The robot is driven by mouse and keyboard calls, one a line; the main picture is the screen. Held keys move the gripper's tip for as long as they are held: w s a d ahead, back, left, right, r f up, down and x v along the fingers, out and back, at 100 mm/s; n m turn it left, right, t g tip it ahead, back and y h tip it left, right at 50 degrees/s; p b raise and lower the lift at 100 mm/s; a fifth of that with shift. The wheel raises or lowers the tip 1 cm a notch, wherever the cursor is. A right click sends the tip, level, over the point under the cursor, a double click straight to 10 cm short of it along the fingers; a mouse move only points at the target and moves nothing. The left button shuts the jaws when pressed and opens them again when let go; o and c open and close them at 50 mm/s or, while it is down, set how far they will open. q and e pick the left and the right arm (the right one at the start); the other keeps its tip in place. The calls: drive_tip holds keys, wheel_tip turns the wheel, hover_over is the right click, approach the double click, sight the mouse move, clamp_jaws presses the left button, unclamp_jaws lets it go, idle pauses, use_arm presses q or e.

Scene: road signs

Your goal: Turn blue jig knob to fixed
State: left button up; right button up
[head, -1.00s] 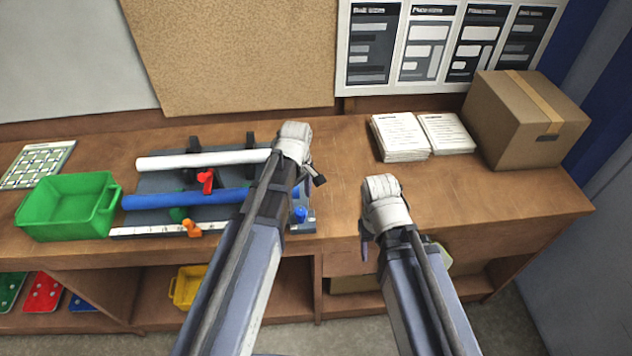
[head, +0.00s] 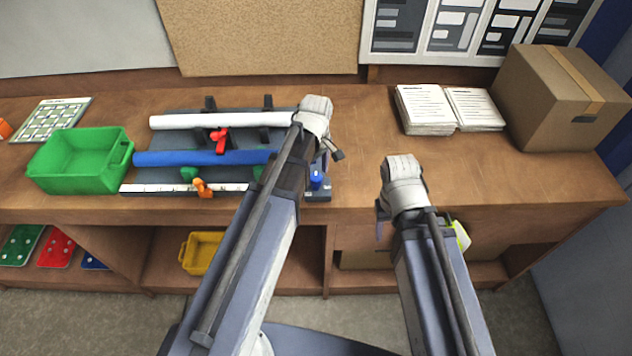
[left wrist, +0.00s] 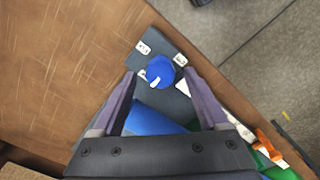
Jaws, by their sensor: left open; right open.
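The blue jig knob (head: 317,181) sits at the right end of the jig (head: 170,176) on the bench. In the left wrist view the knob (left wrist: 160,70) has a white pointer mark on it. Small white labels (left wrist: 143,47) lie beside it on the dark plate; their lettering is too small to read. My left gripper (left wrist: 155,88) is open, its two fingers on either side of the knob in that view; contact cannot be told. In the head view my left arm hides part of the jig. My right gripper (head: 382,216) is open and empty at the bench's front edge.
The jig holds a white tube (head: 220,120) and a blue tube (head: 205,158), with red and orange (head: 202,187) knobs. A green bin (head: 82,160) stands left. Paper stacks (head: 425,108) and a cardboard box (head: 562,98) stand right. Bench between is clear.

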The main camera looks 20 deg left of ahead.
use_arm(q)
drive_tip(key=shift+f+b, duration=0.4)
drive_tip(key=shift+f, duration=0.4)
clamp_jaws()
